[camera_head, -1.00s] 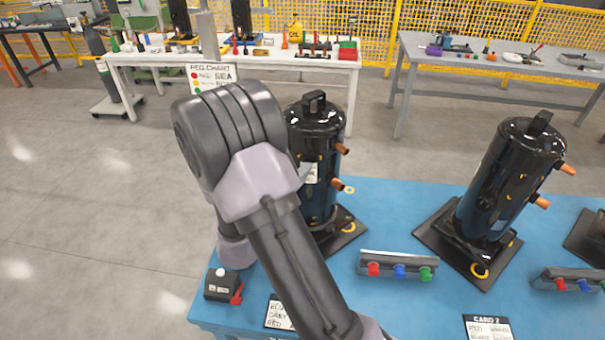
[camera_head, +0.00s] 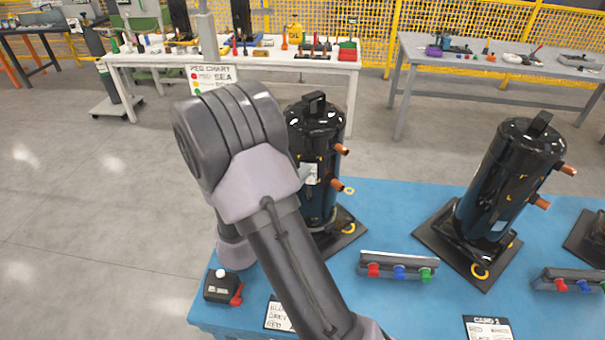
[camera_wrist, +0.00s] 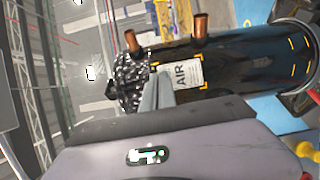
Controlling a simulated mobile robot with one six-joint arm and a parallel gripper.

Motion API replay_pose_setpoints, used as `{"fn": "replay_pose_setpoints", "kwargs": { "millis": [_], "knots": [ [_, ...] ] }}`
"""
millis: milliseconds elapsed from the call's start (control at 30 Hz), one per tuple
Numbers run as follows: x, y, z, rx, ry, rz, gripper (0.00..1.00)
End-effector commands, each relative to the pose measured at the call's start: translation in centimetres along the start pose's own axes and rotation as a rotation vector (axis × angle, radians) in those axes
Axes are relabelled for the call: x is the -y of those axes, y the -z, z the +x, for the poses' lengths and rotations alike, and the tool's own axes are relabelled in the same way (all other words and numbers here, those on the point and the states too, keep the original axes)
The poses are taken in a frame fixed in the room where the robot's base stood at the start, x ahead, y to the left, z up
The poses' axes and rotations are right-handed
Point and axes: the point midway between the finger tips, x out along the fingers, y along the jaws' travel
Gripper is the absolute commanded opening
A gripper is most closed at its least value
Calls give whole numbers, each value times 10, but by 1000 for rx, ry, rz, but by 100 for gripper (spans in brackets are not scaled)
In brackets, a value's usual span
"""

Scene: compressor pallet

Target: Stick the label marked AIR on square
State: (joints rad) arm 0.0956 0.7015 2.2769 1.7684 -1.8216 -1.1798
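The white label marked AIR (camera_wrist: 182,76) lies over the marked square on the black compressor (camera_wrist: 235,70), with yellow corner marks showing around it in the wrist view. It also shows as a pale patch in the head view (camera_head: 311,172). My gripper (camera_wrist: 163,92) is at the label's edge, its grey fingers close together and apparently shut on it. The label looks close to flat against the compressor; whether its whole back touches is hidden. In the head view my arm hides most of the gripper and the compressor's left side.
A second compressor (camera_head: 508,180) stands to the right on the blue pallet (camera_head: 385,215). A rail with red, blue and green knobs (camera_head: 398,268) lies in front. Two copper stubs (camera_head: 341,150) stick out of the near compressor's right side. A small black box (camera_head: 222,286) sits at front left.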

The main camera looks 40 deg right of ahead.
Motion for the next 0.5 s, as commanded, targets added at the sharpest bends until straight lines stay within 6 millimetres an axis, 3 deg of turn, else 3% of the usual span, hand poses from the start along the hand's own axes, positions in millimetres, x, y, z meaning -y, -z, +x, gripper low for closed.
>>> {"fn": "replay_pose_setpoints", "kwargs": {
  "millis": [500],
  "knots": [
    [0,2,4,0,0,1,0]
  ]
}}
